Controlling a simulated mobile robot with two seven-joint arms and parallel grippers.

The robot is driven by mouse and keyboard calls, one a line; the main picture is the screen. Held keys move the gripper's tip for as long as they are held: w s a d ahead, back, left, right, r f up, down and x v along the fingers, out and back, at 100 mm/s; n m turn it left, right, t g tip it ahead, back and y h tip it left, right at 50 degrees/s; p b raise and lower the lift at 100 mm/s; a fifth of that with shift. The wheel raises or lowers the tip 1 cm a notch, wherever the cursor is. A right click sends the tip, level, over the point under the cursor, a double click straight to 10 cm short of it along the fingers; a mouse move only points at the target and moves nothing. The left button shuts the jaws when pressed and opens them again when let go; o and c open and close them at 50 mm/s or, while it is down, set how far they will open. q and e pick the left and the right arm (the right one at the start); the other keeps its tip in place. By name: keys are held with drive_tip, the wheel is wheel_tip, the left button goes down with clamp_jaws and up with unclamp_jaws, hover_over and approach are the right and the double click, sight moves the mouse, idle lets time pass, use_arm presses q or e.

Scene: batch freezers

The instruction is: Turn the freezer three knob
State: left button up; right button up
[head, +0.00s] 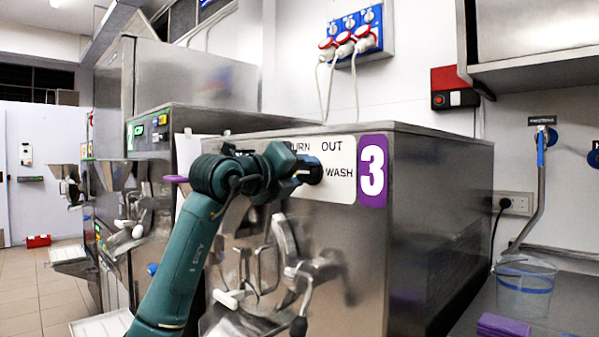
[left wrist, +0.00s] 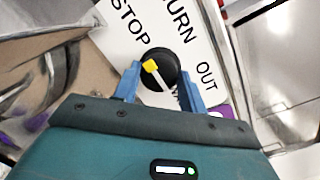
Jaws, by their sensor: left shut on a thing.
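Freezer three (head: 435,220) is a steel box with a white 3 on a purple label (head: 372,171). Its black knob (head: 315,170) sits on the white panel with the words OUT and WASH. In the left wrist view the knob (left wrist: 166,62) has a yellow-and-white pointer, its yellow end toward the word STOP. My left gripper (head: 304,172) is at the panel, its blue fingers (left wrist: 158,88) on both sides of the knob and shut on it. The gripper body hides part of the panel lettering. My right gripper is in neither view.
Metal handles and levers (head: 285,245) stick out of the freezer front below my left arm. Freezer two (head: 150,130) stands to the left. A clear bucket (head: 526,295) and a purple cloth (head: 503,326) are on the counter at right.

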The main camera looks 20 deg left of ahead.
use_arm(q)
drive_tip(key=shift+a+r, duration=0.15)
drive_tip(key=shift+r, duration=0.05)
drive_tip(key=o, duration=0.8)
drive_tip(key=shift+w+f, duration=0.1)
drive_tip(key=shift+o, duration=0.7)
drive_tip(key=shift+f, duration=0.1)
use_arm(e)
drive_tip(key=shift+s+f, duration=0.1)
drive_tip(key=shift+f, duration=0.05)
use_arm(q)
drive_tip(key=b+v, duration=0.2)
drive_tip(key=v, duration=1.1)
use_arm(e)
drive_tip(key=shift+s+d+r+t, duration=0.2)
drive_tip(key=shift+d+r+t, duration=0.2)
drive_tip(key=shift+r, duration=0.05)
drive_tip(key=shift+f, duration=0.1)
